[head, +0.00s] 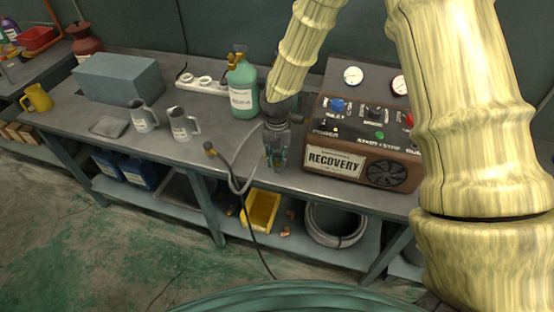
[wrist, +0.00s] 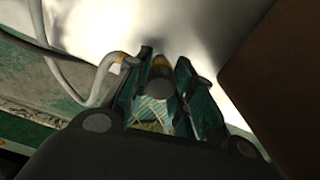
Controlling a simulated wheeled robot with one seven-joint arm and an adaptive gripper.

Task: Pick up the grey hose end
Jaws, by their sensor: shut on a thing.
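My gripper (head: 277,160) is shut above the bench's front part, just left of the recovery machine. In the wrist view its fingers (wrist: 160,85) close on the grey hose end, whose brass-coloured tip (wrist: 160,63) shows between them. The fingers hide much of the hose end.
The recovery machine (head: 362,140) stands close on the right. A green bottle (head: 243,90) stands behind and left. A dark hose (head: 248,225) with a brass end hangs over the bench's front edge. Two metal jugs (head: 183,124) (head: 142,117) and a grey box (head: 118,78) are further left.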

